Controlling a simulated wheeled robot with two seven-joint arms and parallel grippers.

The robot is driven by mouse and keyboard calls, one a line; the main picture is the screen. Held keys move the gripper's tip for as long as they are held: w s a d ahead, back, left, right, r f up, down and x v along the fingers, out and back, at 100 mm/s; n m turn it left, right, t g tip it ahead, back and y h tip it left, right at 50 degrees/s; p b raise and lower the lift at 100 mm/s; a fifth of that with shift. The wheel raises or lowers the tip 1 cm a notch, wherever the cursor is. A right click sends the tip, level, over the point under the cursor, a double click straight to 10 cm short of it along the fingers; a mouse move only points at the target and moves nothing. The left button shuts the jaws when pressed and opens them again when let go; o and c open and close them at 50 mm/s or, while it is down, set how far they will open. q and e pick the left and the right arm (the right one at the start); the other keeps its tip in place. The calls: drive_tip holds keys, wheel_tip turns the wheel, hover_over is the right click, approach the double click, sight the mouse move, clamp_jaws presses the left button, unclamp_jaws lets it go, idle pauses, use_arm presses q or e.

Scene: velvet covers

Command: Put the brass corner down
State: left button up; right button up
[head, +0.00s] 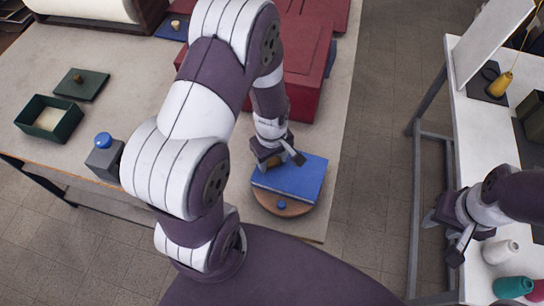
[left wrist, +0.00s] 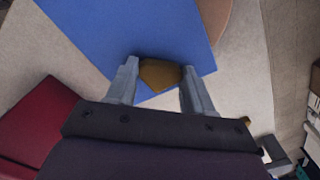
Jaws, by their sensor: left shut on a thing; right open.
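The brass corner (left wrist: 159,74) is between the fingertips of my left gripper (left wrist: 158,82), which is shut on it. In the left wrist view it lies over a corner of a blue book-like board (left wrist: 110,35); I cannot tell whether it touches the board. In the head view my left gripper (head: 278,160) is at the board's (head: 295,180) upper left corner, and the brass corner is mostly hidden. The board rests on a round wooden disc (head: 275,203). My right gripper (head: 447,237) is open and empty by the edge of the white table at the right.
A red box (head: 305,85) stands just behind the board. At the left are an open green box (head: 47,119), its lid (head: 81,84) and a grey block with a blue knob (head: 104,157). Thread spools (head: 500,251) stand on the white table (head: 480,130).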

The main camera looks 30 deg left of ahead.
sight(272, 162)
use_arm(q)
drive_tip(key=o, duration=1)
drive_tip(key=shift+f, duration=0.15)
wheel_tip(272, 162, up, 12)
drive_tip(key=b, duration=0.1)
drive_tip(key=s+d+m, duration=0.1)
drive_tip(key=m, duration=0.3)
drive_tip(key=s+d+m+t, duration=0.1)
drive_tip(key=m, duration=0.3)
drive_tip(key=s+d+m, duration=0.1)
drive_tip(key=s+m, duration=0.1)
drive_tip(key=m, duration=0.2)
drive_tip(key=shift+s+r, duration=0.1)
drive_tip(key=shift+r, duration=0.2)
